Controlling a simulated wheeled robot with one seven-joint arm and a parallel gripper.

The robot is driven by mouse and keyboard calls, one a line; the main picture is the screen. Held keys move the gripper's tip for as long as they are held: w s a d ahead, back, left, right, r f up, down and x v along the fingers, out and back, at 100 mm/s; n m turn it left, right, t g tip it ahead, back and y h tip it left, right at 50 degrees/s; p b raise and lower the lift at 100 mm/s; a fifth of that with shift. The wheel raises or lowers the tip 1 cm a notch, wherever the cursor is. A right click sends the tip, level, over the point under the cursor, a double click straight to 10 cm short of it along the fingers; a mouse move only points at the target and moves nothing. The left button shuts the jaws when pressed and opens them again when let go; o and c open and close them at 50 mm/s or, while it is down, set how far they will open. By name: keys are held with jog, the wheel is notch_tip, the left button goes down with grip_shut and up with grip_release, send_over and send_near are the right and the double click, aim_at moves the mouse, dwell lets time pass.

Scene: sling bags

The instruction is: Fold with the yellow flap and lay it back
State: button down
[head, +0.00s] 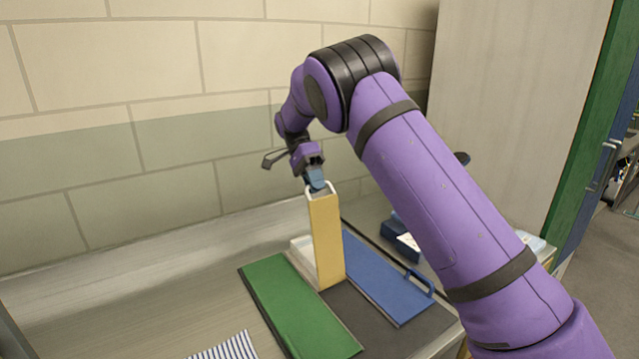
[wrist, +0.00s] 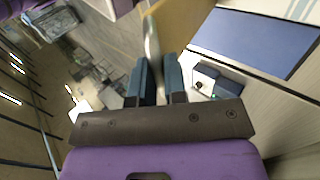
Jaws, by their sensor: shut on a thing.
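The yellow flap (head: 327,240) stands upright, its lower end at the board between the two other flaps. It also shows at the top of the wrist view (wrist: 188,22). A pale handle (head: 333,190) is at its top edge. My gripper (head: 316,184) is above the flap and shut on this handle; in the wrist view the handle (wrist: 152,45) runs between the two blue fingers. The green flap (head: 298,305) lies flat on the left. The blue flap (head: 385,278) lies flat on the right, with a blue loop handle (head: 420,283) at its near end.
A dark panel (head: 385,327) lies in front, between the green and blue flaps. A striped cloth (head: 228,348) is at the front edge of the view. A blue box (head: 402,238) stands right of the blue flap. A block wall (head: 120,120) closes the back. The left counter is clear.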

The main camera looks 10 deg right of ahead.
jog(key=shift+w+a+f+g, duration=0.2)
jog(key=shift+w+f+g, duration=0.15)
jog(key=shift+w, duration=0.25)
jog(key=shift+w+a+f+g, duration=0.25)
jog(key=shift+w+f, duration=0.1)
jog(key=shift+w, duration=0.2)
jog(key=c, duration=1.2)
grip_release()
jog(key=shift+o, duration=0.2)
jog(key=shift+r, duration=0.1)
